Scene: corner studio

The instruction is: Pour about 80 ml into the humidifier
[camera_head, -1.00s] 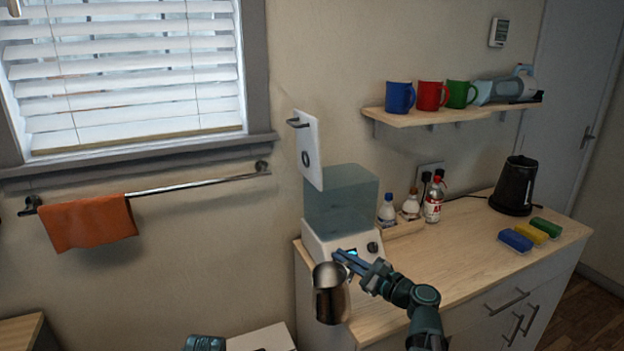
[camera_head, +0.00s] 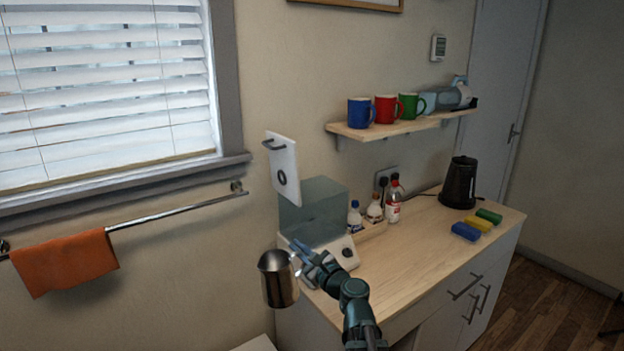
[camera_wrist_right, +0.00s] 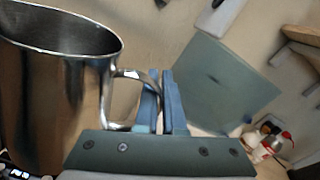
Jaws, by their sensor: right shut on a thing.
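My right gripper (camera_head: 304,258) is shut on the handle of a steel pitcher (camera_head: 278,280). The pitcher hangs upright or nearly so, in front of and to the left of the humidifier. In the right wrist view the pitcher (camera_wrist_right: 55,85) fills the left side, its handle between the blue fingers (camera_wrist_right: 163,100); no liquid can be made out inside it. The humidifier (camera_head: 314,212) has a clear bluish tank on a white base with a dark knob, at the counter's left end. Its white lid (camera_head: 285,172) stands raised on the tank's left side. My left gripper is not in view.
A black kettle (camera_head: 459,183) and coloured sponges (camera_head: 478,222) are at the right of the counter (camera_head: 400,262). Mugs (camera_head: 386,109) stand on a wall shelf. The counter's middle is clear.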

